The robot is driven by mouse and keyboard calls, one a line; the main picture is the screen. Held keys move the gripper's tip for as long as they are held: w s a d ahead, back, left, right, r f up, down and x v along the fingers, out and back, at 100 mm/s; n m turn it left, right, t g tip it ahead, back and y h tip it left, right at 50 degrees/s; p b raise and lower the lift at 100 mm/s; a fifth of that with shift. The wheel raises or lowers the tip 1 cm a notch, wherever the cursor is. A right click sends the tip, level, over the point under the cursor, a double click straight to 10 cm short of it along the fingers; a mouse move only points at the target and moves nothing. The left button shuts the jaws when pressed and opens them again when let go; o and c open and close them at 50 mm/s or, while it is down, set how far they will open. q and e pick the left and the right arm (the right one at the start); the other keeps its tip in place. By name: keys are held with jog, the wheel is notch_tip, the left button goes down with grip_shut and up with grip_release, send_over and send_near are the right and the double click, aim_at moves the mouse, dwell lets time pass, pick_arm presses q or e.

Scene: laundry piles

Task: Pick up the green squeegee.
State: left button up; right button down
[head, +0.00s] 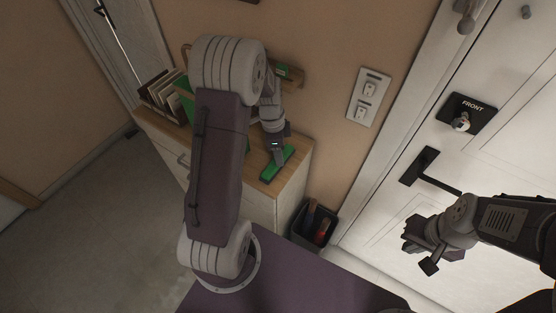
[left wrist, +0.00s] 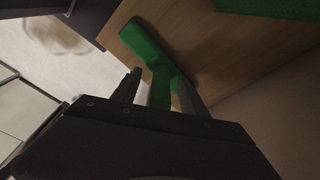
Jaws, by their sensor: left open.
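The green squeegee (head: 270,173) lies on the wooden top of the cabinet, near its right end. In the left wrist view the squeegee (left wrist: 150,45) shows its long head across the wood and its handle running back toward my gripper. My left gripper (head: 277,158) is right at the squeegee in the head view. In the left wrist view the left gripper (left wrist: 158,88) is open, with the handle between its two fingers. I cannot tell whether either finger touches it. My right gripper (head: 418,254) is open and empty in front of the white door.
The cabinet (head: 293,183) stands against the wall, with upright books or folders (head: 160,90) at its left end. A dark bin (head: 316,228) stands right of the cabinet. A switch plate (head: 369,96) and the door handle (head: 420,165) are to the right. Floor at left is clear.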

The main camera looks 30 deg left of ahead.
pick_arm(q)
grip_shut()
dwell(1.4)
